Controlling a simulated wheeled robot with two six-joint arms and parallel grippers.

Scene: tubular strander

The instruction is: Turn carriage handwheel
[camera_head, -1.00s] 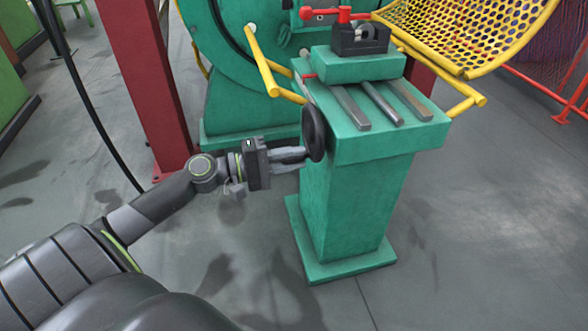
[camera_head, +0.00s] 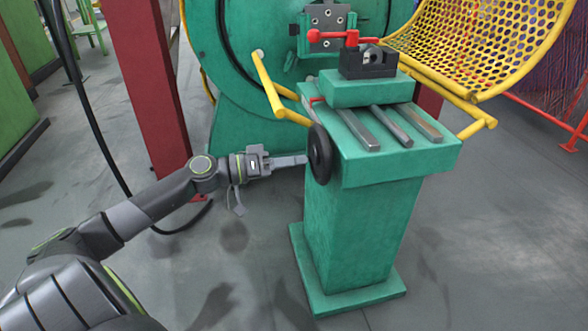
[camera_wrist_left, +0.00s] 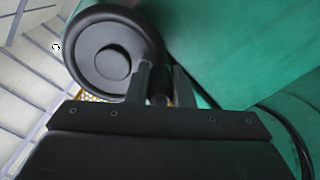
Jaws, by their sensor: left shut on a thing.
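The carriage handwheel (camera_head: 320,154) is a black disc on the left side of the green pedestal (camera_head: 358,225). My left gripper (camera_head: 304,160) reaches it from the left, its fingers at the wheel's rim. In the left wrist view the handwheel (camera_wrist_left: 105,52) fills the upper left, with a round hub at its middle. There the gripper's fingers (camera_wrist_left: 162,88) are at the lower right of the rim, shut on it; the exact contact is partly hidden. My right gripper is not in view.
A black block with a red lever (camera_head: 368,60) sits on the green carriage above grey rails (camera_head: 358,130). Yellow bars (camera_head: 268,88) stand just behind the handwheel. A yellow mesh guard (camera_head: 470,40) is at upper right. A red post (camera_head: 150,80) stands left; the floor in front is clear.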

